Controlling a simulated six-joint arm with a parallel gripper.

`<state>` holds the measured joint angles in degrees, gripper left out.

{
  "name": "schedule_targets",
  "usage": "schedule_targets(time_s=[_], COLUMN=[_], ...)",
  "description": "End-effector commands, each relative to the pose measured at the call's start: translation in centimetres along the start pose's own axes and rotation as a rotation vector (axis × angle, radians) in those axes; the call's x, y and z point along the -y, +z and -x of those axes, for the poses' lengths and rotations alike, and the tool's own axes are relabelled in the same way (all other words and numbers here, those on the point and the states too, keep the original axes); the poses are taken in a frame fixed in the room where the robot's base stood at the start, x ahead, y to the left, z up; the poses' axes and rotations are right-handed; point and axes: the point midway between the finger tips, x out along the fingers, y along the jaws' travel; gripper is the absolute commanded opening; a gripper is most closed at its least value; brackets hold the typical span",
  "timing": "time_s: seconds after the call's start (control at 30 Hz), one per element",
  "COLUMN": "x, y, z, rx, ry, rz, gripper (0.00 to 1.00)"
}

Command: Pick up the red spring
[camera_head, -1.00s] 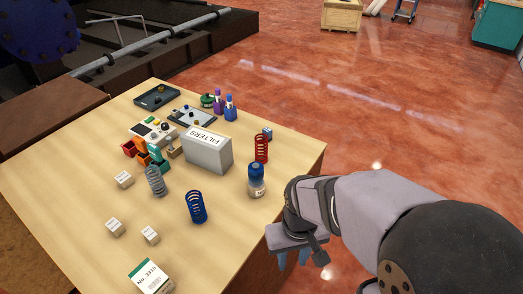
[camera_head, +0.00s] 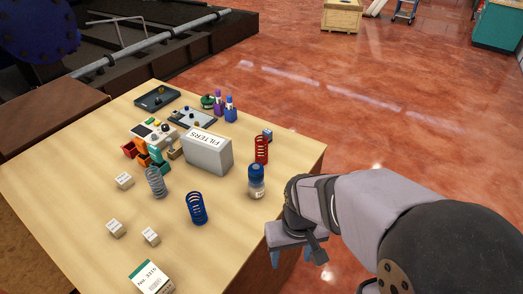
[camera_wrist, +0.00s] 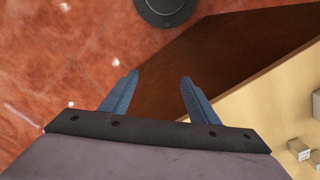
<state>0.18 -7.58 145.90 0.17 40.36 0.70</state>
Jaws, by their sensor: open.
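The red spring (camera_head: 261,149) stands upright on the wooden table (camera_head: 80,215) near its right edge. It is just behind a blue-capped bottle (camera_head: 256,181). My gripper (camera_head: 290,257) is off the table's front right edge, pointing down over the floor, to the right of and nearer than the spring. In the wrist view my gripper (camera_wrist: 158,92) shows two blue fingers spread apart with nothing between them. The red spring is not in the wrist view.
A white FILTERS box (camera_head: 208,153) stands left of the red spring. A blue spring (camera_head: 196,207) and a grey spring (camera_head: 155,181) stand nearer. A small blue block (camera_head: 267,135) is behind the red spring. Small labelled boxes (camera_head: 151,236) lie toward the front.

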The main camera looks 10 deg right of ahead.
Motion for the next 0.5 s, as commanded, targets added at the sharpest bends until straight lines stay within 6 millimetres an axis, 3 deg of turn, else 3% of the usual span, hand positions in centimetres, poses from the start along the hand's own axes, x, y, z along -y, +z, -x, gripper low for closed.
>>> schedule_targets(time_s=[0.17,0.4,0.43,0.5], x=[-0.2,-1.9,-1.8,-1.8], y=[-6.3,-19.1,-19.4,-21.1], z=[4.5,14.8,12.4,11.4], rx=[-0.159,-0.509,-0.523,-0.590], ry=[-0.025,-0.113,-0.104,-0.094], rz=[-0.127,-0.408,-0.380,-0.340], gripper=[0.55,0.55,0.55,0.55])
